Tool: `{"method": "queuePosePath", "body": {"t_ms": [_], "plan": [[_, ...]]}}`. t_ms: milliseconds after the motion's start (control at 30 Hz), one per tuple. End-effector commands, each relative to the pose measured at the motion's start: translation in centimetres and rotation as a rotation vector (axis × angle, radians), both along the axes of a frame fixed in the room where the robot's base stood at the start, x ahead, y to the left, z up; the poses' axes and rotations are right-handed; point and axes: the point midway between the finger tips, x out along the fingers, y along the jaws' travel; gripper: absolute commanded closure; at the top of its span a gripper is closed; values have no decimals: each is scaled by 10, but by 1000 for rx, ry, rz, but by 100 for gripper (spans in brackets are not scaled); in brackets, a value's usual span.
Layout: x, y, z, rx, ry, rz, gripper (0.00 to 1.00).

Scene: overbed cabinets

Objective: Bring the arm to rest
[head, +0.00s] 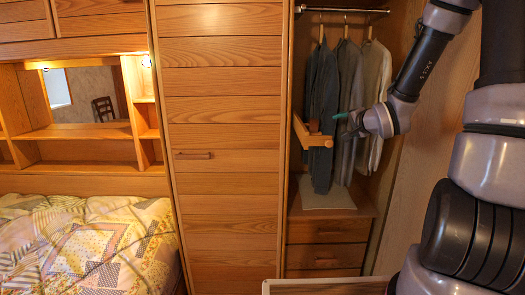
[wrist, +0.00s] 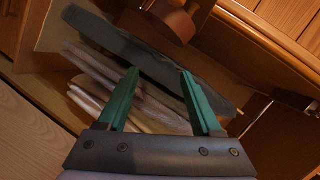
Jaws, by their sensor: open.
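My gripper (head: 343,123) is in the head view, in front of the hanging clothes in the open wardrobe. In the wrist view, its two green fingers (wrist: 160,90) stand apart with nothing between them. My arm reaches in from the right side of the head view. A wooden piece like a handle or bracket (head: 312,137) shows just left of the fingertips; I cannot tell whether they touch it. The dark jacket (head: 320,85) hangs behind it, and the clothes also show beyond the fingers in the wrist view (wrist: 150,60).
A grey jacket (head: 350,75) and a light jacket (head: 375,80) hang from the rail (head: 345,10). Drawers (head: 328,232) sit below, with a flat pale item (head: 327,198) on top. A closed slatted door (head: 222,110) is left of the opening. A bed (head: 85,245) stands at far left.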

Motion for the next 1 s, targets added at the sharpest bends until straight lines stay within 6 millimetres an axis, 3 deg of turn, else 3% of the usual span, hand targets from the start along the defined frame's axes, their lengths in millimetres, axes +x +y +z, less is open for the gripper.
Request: {"method": "queuePosePath", "body": {"t_ms": [167,400,733,833,1000], "plan": [[-33,-14,36,-312,119,-31,34],[-113,-23,86,-555,296,-7,34],[-251,5,129,-603,442,243,34],[-277,13,134,-590,452,317,34],[-295,19,136,-580,458,373,34]]}}
